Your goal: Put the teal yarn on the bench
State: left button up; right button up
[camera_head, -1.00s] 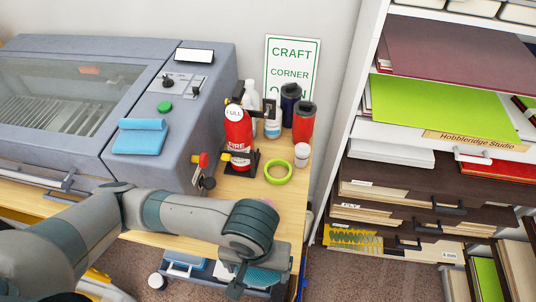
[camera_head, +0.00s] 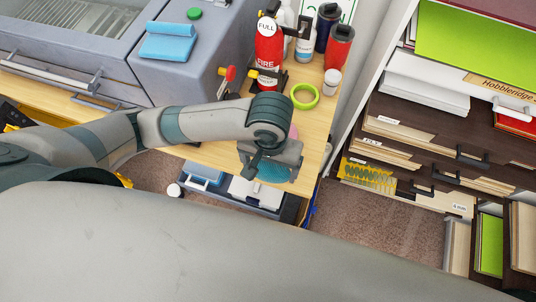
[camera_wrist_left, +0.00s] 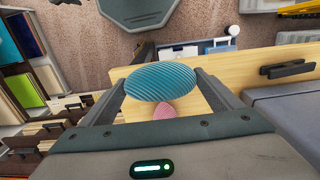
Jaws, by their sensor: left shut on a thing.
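The teal yarn (camera_head: 272,173) is a striped ball, partly hidden under my left gripper (camera_head: 268,162) in the head view. It shows whole in the left wrist view (camera_wrist_left: 160,80), between the two fingers of my left gripper (camera_wrist_left: 160,92), which is shut on it. The yarn is over the front edge of the light wooden bench (camera_head: 215,152). I cannot tell whether it touches the top. The bench also shows behind the yarn in the wrist view (camera_wrist_left: 262,58). My right gripper is not in view.
A pink item (camera_head: 293,132) lies on the bench close to the yarn. A green ring (camera_head: 304,96), a white jar (camera_head: 331,82) and a red fire extinguisher (camera_head: 269,48) stand further back. Shelving (camera_head: 440,140) is at right.

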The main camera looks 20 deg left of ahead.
pick_arm(q)
jog(key=w, duration=0.1)
jog(key=w+a+f, duration=0.1)
jog(key=w+a+f+p, duration=0.1)
jog(key=w, duration=0.1)
jog(key=shift+w+f, duration=0.1)
jog(key=shift+f, duration=0.15)
jog(key=shift+w+a+f, duration=0.15)
jog(key=shift+w+f, duration=0.25)
jog(key=shift+w, duration=0.05)
jog(key=shift+f+p, duration=0.8)
jog(key=shift+f, duration=1.2)
jog(key=o, duration=0.9)
jog(key=shift+f, duration=0.1)
jog(key=shift+o, duration=0.2)
